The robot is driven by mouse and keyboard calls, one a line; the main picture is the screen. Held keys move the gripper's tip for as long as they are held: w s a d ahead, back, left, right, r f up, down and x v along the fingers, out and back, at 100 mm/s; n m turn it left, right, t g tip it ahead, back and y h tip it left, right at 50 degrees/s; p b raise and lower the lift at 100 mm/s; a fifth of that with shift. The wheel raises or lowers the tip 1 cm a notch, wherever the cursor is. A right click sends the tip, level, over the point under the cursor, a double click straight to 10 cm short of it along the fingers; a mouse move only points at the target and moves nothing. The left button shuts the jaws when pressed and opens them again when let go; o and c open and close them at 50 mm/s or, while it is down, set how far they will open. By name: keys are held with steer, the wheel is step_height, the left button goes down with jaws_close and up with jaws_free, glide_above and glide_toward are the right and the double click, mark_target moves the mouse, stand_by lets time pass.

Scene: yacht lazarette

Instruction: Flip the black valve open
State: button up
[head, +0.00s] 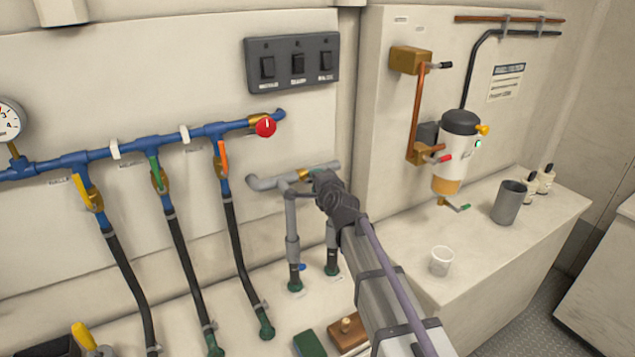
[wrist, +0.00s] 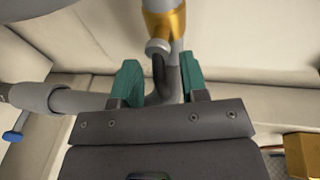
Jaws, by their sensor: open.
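In the wrist view, a black curved lever (wrist: 159,78) hangs from a brass valve body (wrist: 165,22) on a grey pipe. My gripper (wrist: 162,78) is open, with one teal finger on each side of the lever. I cannot tell whether either finger touches it. In the head view, my gripper (head: 322,182) is at the grey pipework (head: 265,183) on the wall. A bit of the brass valve body (head: 304,175) shows beside it. The black lever is hidden there behind my gripper and wrist.
Blue pipework (head: 100,155) with yellow, green and orange levers and a red knob (head: 265,127) runs to the left. A switch panel (head: 292,63) is above. A grey pipe branch with a small blue handle (wrist: 12,136) is close at left. A white cup (head: 441,261) stands right.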

steer(key=p+v, duration=0.2)
steer(key=v, duration=0.8)
steer(key=shift+s, duration=0.3)
steer(key=shift+d, duration=0.1)
steer(key=s+d+f+n+g+h, duration=0.2)
steer(key=s+d+f+n+g, duration=0.2)
steer(key=s+f+n+g, duration=0.7)
steer(key=s+d+f+n+g+h, duration=0.1)
steer(key=s+d+f+g+h, duration=0.1)
steer(key=s+d, duration=0.9)
steer(key=d+g+h, duration=0.1)
steer(key=d+h, duration=0.1)
steer(key=d, duration=0.1)
steer(key=shift+s+d+f+n+g, duration=0.25)
steer(key=shift+s+f+n+g, duration=0.05)
steer(key=shift+s+f+n, duration=0.1)
